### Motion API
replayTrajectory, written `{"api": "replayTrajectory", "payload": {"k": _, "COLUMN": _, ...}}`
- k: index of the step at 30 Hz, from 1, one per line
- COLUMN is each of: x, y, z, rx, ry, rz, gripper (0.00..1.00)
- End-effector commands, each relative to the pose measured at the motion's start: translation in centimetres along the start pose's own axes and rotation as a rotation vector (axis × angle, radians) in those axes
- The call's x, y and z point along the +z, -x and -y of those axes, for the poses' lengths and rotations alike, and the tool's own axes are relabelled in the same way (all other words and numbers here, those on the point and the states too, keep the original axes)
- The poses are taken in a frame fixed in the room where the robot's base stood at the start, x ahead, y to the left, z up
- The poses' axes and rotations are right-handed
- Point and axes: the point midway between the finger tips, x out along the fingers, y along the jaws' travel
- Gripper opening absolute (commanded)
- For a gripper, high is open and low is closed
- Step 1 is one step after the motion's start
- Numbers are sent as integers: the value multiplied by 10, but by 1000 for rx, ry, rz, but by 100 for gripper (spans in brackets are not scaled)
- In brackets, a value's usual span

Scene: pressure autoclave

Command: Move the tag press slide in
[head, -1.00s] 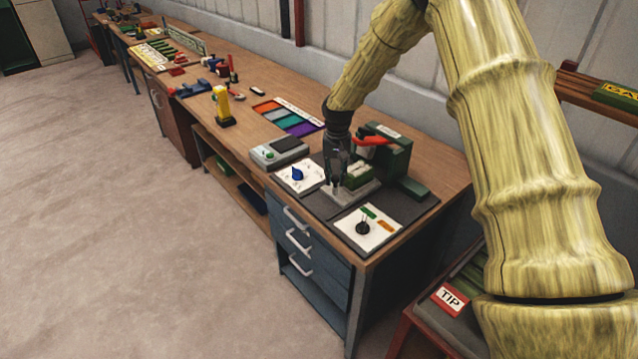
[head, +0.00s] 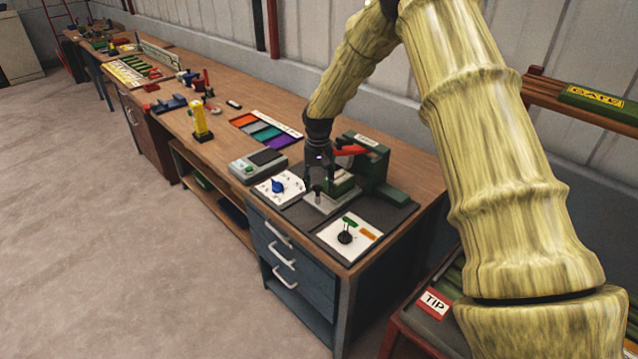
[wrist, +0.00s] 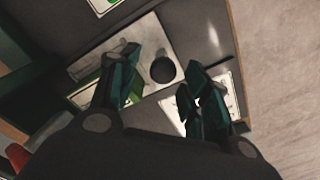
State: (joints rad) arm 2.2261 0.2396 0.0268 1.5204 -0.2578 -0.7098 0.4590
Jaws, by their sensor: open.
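The tag press (head: 374,165) is a green block with a red handle (head: 350,151) at the right end of the bench. Its slide is a grey metal plate (head: 345,203) at the front of the press with a round upright knob (head: 317,194). The slide also shows in the wrist view (wrist: 150,42) with its dark knob (wrist: 162,69). My gripper (head: 319,187) is open over the slide, close to the knob. In the wrist view, the knob appears in the gap between my gripper's fingers (wrist: 163,97), near their tips. I cannot tell whether a finger touches it.
A white panel with a blue knob (head: 279,187) lies left of the slide. A white panel with a black lever (head: 347,237) lies in front of it. A grey device (head: 258,165) and a yellow object (head: 201,122) stand farther left. The floor in front is clear.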

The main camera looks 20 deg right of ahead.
Motion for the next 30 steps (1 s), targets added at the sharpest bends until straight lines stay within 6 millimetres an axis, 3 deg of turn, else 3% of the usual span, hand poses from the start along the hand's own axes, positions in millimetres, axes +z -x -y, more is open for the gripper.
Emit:
{"api": "replayTrajectory", "payload": {"k": 18, "x": -1, "y": 98, "z": -2, "rx": -1, "ry": -2, "rz": -1, "gripper": 47}}
{"api": "replayTrajectory", "payload": {"k": 24, "x": -1, "y": 113, "z": -2, "rx": -1, "ry": -2, "rz": 0, "gripper": 47}}
{"api": "replayTrajectory", "payload": {"k": 30, "x": -1, "y": 115, "z": -2, "rx": 0, "ry": -2, "rz": 0, "gripper": 47}}
